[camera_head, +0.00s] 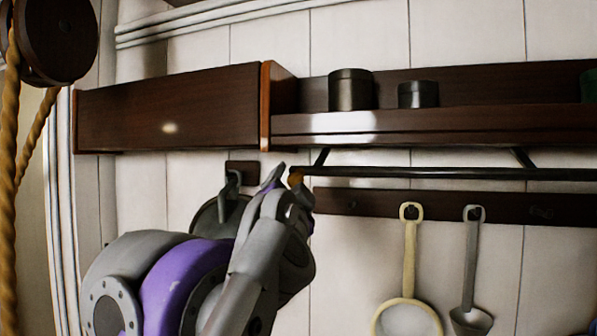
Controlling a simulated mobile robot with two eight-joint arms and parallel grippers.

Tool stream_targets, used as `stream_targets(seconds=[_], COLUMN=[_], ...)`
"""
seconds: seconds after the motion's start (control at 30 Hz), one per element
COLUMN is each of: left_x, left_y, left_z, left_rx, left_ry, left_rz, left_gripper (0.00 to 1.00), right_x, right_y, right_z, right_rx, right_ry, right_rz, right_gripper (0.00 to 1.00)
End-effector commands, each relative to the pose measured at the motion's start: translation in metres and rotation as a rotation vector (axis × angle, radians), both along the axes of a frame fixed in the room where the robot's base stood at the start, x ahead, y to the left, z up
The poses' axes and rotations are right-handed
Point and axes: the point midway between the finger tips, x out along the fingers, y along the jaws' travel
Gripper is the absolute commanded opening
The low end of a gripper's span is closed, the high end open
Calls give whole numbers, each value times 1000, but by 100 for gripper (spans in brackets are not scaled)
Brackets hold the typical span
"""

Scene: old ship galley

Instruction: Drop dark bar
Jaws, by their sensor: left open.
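A long dark bar (450,173) runs level below the shelf, from near my gripper to the right edge of the view. Thin dark brackets slope down to it from the shelf. My left gripper (287,177) is raised at the bar's left end, with its jaws open. A small orange-brown piece shows by the fingertips; I cannot tell whether it belongs to the bar. I also cannot tell whether the fingers touch the bar. My right gripper is out of view.
A dark wooden shelf (430,122) holds two dark tins (351,90) (418,95). A closed-looking wooden box front (170,108) adjoins it on the left. A cream strainer (410,250) and a grey ladle (470,260) hang below. A rope pulley (58,38) hangs at left.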

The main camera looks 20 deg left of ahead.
Motion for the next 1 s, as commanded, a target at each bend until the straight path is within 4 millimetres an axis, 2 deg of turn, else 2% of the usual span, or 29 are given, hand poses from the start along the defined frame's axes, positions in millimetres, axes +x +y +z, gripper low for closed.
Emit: stream_targets(seconds=[0.1, 0.3, 0.7, 1.0], left_x=[21, 44, 51, 51], left_y=[7, 14, 16, 16], left_z=[9, 14, 14, 14], left_rx=[1, 0, -1, -1], left_ry=[-2, -1, 0, 1], left_rz=[2, 0, -1, -2], left_gripper=[69, 69, 69, 15], right_x=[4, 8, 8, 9], right_y=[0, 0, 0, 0], right_z=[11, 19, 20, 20], right_rx=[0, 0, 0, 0], right_ry=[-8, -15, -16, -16], right_rz=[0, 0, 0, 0], right_gripper=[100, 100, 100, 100])
